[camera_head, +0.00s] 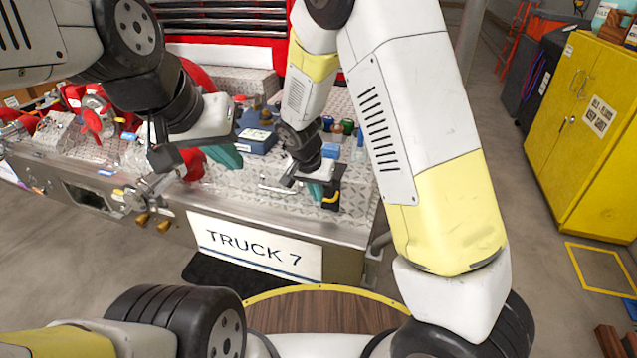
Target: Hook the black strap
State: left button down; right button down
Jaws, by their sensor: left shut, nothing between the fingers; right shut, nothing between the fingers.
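A small black piece with a yellow part (331,197) sits at the front edge of the truck's diamond-plate bumper, close beside my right gripper; it may be the black strap, but its shape is partly hidden. My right gripper (316,191), with teal fingertips, is shut and empty, pointing down just left of that piece. I cannot tell whether they touch. My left gripper (224,157), also teal-tipped, is shut and empty above the bumper, left of the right gripper. No hook for the strap can be made out.
The bumper (278,218) carries a TRUCK 7 plate (256,246). Red valves and metal fittings (92,118) crowd its left side. A dark blue box (256,140) and small coloured caps (348,126) stand behind the grippers.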

jog(key=s+a+r, duration=0.2)
jog(key=s+r, duration=0.3)
jog(key=r, duration=0.1)
jog(key=s+d+r+n+t+y, duration=0.3)
jog(key=s+d+r+n+y, duration=0.1)
jog(key=s+d+r, duration=1.2)
notch_tip(320, 180, up, 3)
jog(key=shift+s+d, duration=0.3)
jog(key=shift+d, duration=0.15)
dwell(0.9)
